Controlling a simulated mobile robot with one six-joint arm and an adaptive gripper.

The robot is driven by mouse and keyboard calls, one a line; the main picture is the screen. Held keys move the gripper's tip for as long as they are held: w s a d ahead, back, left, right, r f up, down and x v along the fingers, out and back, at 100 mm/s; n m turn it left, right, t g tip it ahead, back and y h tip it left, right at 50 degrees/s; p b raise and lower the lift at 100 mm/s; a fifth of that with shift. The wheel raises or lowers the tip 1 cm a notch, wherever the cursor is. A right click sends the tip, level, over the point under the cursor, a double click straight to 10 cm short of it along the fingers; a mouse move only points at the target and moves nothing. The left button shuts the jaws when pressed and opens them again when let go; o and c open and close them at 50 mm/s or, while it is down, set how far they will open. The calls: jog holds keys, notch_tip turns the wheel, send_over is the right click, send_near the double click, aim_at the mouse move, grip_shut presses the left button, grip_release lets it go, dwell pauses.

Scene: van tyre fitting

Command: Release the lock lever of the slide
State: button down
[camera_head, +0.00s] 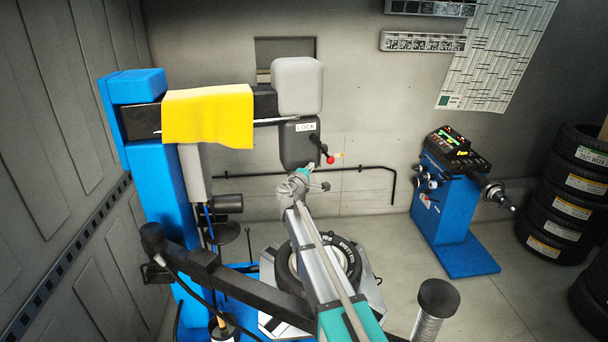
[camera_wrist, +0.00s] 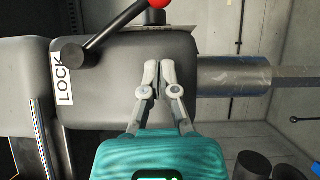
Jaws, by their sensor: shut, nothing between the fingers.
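The lock lever (camera_head: 322,150) is a dark rod with a red ball knob on the front of the dark slide housing (camera_head: 297,155), beside a white LOCK label (camera_head: 306,127). In the head view it slants down to the right. In the wrist view the lever (camera_wrist: 115,28) runs from its round pivot to the red knob (camera_wrist: 155,3), cut by the top edge. My gripper (camera_wrist: 158,68) is shut and empty in front of the housing, to the side of the lever, apart from the knob. Whether the fingertips touch the housing cannot be told.
A yellow cloth (camera_head: 208,115) hangs over the black horizontal arm of the blue tyre machine (camera_head: 165,205). A tyre (camera_head: 345,262) lies on the turntable below my arm. A blue wheel balancer (camera_head: 445,205) and stacked tyres (camera_head: 563,200) stand at the right, with open floor between.

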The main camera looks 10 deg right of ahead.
aim_at(324, 151)
jog(key=shift+w+d, duration=0.45)
jog(key=shift+d, duration=0.35)
jog(key=shift+w+d, duration=0.4)
jog(key=shift+d, duration=0.35)
jog(key=shift+w+d, duration=0.45)
jog(key=shift+d, duration=0.35)
jog(key=shift+a, duration=0.15)
